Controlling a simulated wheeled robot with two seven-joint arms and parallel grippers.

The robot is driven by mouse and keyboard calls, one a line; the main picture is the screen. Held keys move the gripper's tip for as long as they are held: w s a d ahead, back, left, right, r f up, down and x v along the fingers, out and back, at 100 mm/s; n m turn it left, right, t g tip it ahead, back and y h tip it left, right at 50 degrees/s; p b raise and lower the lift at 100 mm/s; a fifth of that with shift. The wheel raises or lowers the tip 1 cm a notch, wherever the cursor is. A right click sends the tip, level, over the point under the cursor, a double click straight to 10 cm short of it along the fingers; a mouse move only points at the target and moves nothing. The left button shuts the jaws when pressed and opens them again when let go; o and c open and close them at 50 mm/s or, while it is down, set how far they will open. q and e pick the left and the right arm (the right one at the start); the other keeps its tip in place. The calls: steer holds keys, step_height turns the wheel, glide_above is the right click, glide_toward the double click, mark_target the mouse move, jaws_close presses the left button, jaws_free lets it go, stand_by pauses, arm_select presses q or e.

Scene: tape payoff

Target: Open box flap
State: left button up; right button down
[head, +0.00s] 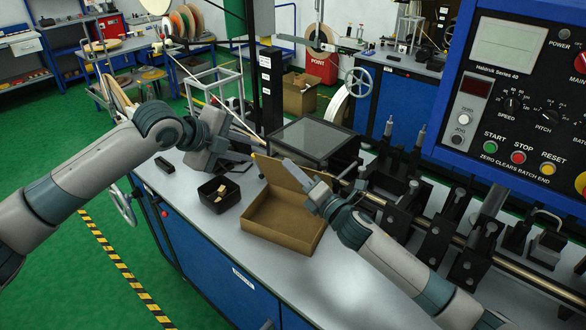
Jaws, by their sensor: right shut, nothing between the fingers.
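An open brown cardboard box (282,222) sits on the grey bench top, its inside visible and empty. Its flap (268,171) stands raised along the box's far side. My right gripper (288,165) is shut and empty, with its fingertips at the flap's upper edge. I cannot tell whether they touch the flap. My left gripper (207,160) is above the bench, left of the box and behind the small black bin. I cannot tell whether its fingers are apart.
A small black bin (217,203) with light pieces stands left of the box. A small black block (165,164) lies farther left. A dark-topped machine (306,137) stands behind the box, and black fixtures (437,240) with a shaft crowd the right. The bench front is clear.

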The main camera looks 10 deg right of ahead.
arm_select(q)
steer(key=shift+v, duration=1.1)
